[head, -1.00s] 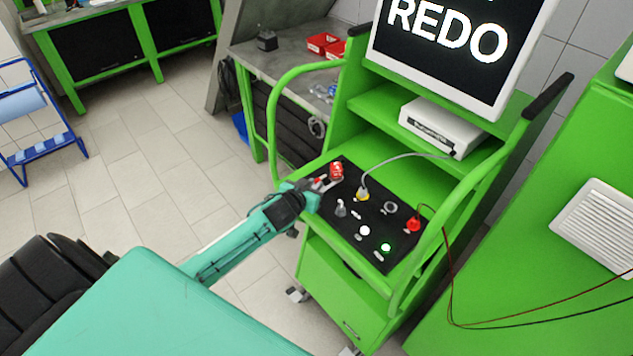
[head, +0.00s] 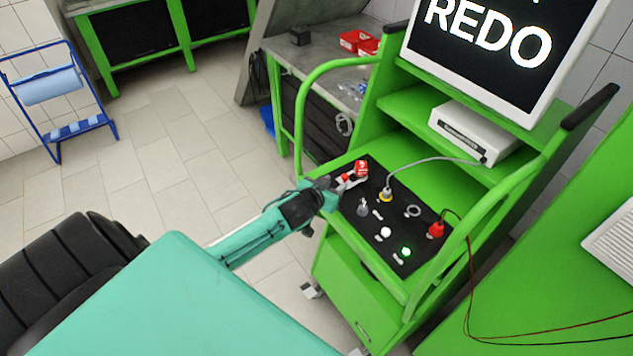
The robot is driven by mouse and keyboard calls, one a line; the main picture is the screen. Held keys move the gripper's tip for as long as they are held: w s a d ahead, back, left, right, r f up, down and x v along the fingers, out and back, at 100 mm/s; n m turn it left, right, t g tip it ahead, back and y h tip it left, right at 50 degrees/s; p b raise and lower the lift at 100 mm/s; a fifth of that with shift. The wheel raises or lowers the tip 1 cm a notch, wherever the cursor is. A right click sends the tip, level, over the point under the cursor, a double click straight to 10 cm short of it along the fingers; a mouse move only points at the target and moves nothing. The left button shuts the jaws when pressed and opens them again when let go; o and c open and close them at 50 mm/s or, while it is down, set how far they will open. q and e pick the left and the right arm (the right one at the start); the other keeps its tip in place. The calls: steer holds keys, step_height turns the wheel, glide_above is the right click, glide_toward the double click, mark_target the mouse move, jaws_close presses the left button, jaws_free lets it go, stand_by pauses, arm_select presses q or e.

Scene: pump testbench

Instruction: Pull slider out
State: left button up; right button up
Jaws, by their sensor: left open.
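The green pump testbench has a sloping black control panel (head: 395,222). A red knob (head: 361,167) stands at its upper left corner. My left gripper (head: 349,181) is at the panel's upper left edge, just left of and below that knob. It is open, with small red and white parts showing at its fingers. Whether it touches anything is too small to tell. I cannot make out which part is the slider; it may be hidden by the gripper. My right gripper is out of view.
The panel also carries a grey cable plug (head: 386,194), a toggle switch (head: 363,208), a red plug (head: 436,230), a white button (head: 385,232) and a lit green button (head: 406,252). Green handrails (head: 301,120) flank the bench. A screen (head: 490,45) reads "REDO".

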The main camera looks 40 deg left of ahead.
arm_select(q)
steer(key=b+v, duration=0.3)
steer(key=v, duration=0.8)
steer(key=shift+s, duration=0.35)
steer(key=shift+a+r, duration=0.1)
steer(key=shift+a, duration=0.05)
